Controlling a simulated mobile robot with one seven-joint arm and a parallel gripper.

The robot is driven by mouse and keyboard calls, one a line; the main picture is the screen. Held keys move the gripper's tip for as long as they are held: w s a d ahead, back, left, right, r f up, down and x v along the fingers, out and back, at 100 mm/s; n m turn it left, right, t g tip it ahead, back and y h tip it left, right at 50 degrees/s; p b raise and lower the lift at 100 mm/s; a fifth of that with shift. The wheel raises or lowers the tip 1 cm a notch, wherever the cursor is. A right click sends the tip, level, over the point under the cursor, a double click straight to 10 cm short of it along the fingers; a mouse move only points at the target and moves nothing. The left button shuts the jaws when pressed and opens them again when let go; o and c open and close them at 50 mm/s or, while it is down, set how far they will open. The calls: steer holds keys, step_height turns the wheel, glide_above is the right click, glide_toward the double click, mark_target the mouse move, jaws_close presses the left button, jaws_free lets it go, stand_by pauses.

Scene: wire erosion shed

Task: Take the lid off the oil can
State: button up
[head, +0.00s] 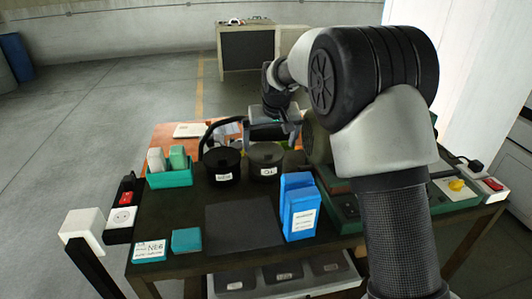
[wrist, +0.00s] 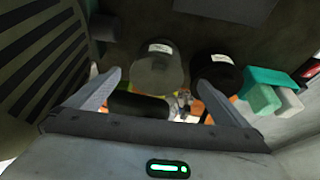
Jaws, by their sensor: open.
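Two round pots stand side by side at the back of the dark bench. The olive-grey can (head: 265,161) has a short white label that seems to read OIL, though it is hard to make out. The black can (head: 222,164) is to its left. In the wrist view the olive can (wrist: 158,68) shows between my fingers and the black can (wrist: 216,74) is by the right finger. I cannot make out a separate lid edge on the olive can. My gripper (wrist: 158,82) is open and empty. In the head view my gripper (head: 271,132) is above and behind the olive can.
A teal bin (head: 170,178) with blocks stands left of the cans. A blue box (head: 298,207) stands in front, right of a clear dark mat (head: 243,225). A black curved thing (head: 215,130) rises behind the black can. A green machine (head: 345,205) is close on the right.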

mark_target(269, 155)
steer(key=p+x, duration=0.1)
steer(key=x, duration=0.6)
steer(key=shift+w+d+f, duration=0.1)
steer(key=shift+w+f, duration=0.1)
steer(key=shift+c, duration=0.3)
steer(key=c, duration=0.8)
steer(key=shift+r, duration=0.1)
